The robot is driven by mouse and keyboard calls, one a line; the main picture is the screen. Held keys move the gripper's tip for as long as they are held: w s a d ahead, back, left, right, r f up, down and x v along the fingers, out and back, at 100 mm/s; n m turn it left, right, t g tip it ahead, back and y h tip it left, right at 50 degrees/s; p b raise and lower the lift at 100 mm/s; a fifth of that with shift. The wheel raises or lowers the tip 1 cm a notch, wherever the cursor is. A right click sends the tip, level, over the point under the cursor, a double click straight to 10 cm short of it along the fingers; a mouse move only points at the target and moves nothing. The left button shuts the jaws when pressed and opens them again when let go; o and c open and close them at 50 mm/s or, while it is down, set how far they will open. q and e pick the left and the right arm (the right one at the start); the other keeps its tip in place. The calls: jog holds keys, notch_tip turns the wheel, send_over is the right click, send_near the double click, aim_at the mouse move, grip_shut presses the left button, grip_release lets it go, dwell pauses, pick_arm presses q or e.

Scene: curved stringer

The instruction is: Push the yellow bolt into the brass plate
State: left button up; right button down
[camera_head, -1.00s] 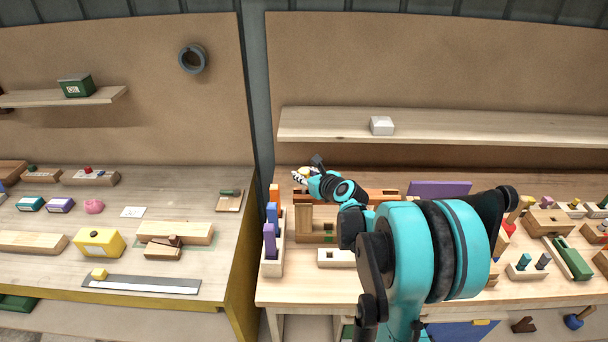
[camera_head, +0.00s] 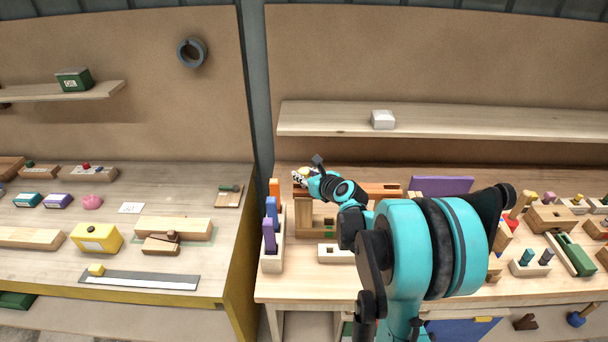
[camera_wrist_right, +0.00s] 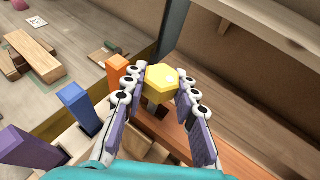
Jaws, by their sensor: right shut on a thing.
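The yellow bolt (camera_wrist_right: 170,82) has a six-sided head and sits between the fingertips of my right gripper (camera_wrist_right: 164,88), which is shut on it. In the head view, my right gripper (camera_head: 303,177) is at the left end of an orange-brown bar (camera_head: 383,190) on the right bench. In the right wrist view, the bolt is above the same bar (camera_wrist_right: 172,137), and a short grey shank shows below its head. I cannot tell whether the shank is touching or inside anything. I cannot make out the brass plate for sure; the gripper and bolt cover that spot. My left gripper is not in view.
A rack of upright blocks, with an orange block (camera_wrist_right: 117,72), a blue block (camera_wrist_right: 79,107) and a purple block (camera_wrist_right: 27,148), stands close left of my right gripper. A shelf (camera_head: 440,120) is behind. A purple panel (camera_head: 442,186) stands right of the bar.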

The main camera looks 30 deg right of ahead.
jog(key=shift+f+b, duration=1.1)
jog(key=shift+f, duration=0.25)
jog(key=c, duration=1.1)
grip_release()
jog(key=shift+r, duration=0.1)
jog(key=v, duration=1.2)
